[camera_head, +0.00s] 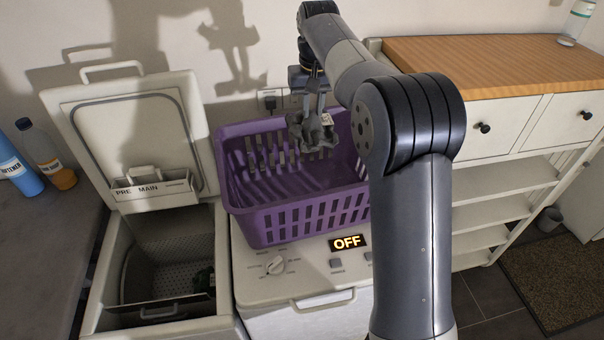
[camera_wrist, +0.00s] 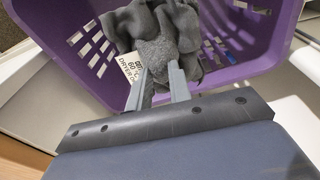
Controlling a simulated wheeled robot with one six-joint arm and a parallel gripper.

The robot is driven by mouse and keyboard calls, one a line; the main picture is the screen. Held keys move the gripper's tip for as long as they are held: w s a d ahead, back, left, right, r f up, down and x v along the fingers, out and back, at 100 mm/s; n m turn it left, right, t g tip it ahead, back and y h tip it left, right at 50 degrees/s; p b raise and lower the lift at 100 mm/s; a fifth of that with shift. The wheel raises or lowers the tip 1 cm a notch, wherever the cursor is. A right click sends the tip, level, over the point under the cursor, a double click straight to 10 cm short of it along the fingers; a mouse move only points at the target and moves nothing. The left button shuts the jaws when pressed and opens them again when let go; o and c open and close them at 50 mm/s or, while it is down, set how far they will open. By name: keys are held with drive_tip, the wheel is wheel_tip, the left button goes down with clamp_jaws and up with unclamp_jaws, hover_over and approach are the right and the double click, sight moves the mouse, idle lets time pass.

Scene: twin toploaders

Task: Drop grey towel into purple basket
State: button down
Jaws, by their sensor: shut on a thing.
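The purple basket (camera_head: 300,215) stands on the closed right-hand machine and looks empty inside from the head view. My gripper (camera_head: 316,112) is above the basket's opening, shut on the grey towel (camera_head: 312,132). The towel hangs crumpled below the fingers, with a white label on it. In the wrist view my gripper (camera_wrist: 160,85) pinches the bunched grey towel (camera_wrist: 155,45). The label (camera_wrist: 132,68) is printed and partly readable. The purple basket (camera_wrist: 245,75) lies behind and around the towel there. Part of the basket is hidden by my arm in the head view.
The left machine (camera_head: 160,250) has its lid up, its drum open and a dark green item inside. The right machine (camera_head: 310,290) shows OFF on its display. Bottles (camera_head: 45,160) stand at the left. A wooden-topped cabinet (camera_head: 490,65) is at the right.

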sight(312, 125)
drive_tip(key=shift+f, duration=2.7)
drive_tip(key=c, duration=1.2)
unclamp_jaws()
drive_tip(key=shift+s, duration=0.1)
drive_tip(key=r, duration=0.7)
drive_tip(key=s+r+b, duration=0.1)
drive_tip(key=r, duration=0.2)
drive_tip(key=shift+s+d+r, duration=0.1)
drive_tip(key=shift+r, duration=0.25)
drive_tip(key=shift+f, duration=0.1)
drive_tip(key=f, duration=0.3)
drive_tip(key=w+f, duration=0.1)
drive_tip(key=f, duration=0.3)
drive_tip(key=f+p, duration=0.1)
drive_tip(key=f, duration=0.2)
drive_tip(key=shift+w+f, duration=0.15)
drive_tip(key=shift+f, duration=0.05)
drive_tip(key=shift+r, duration=2.7)
drive_tip(key=shift+f, duration=0.1)
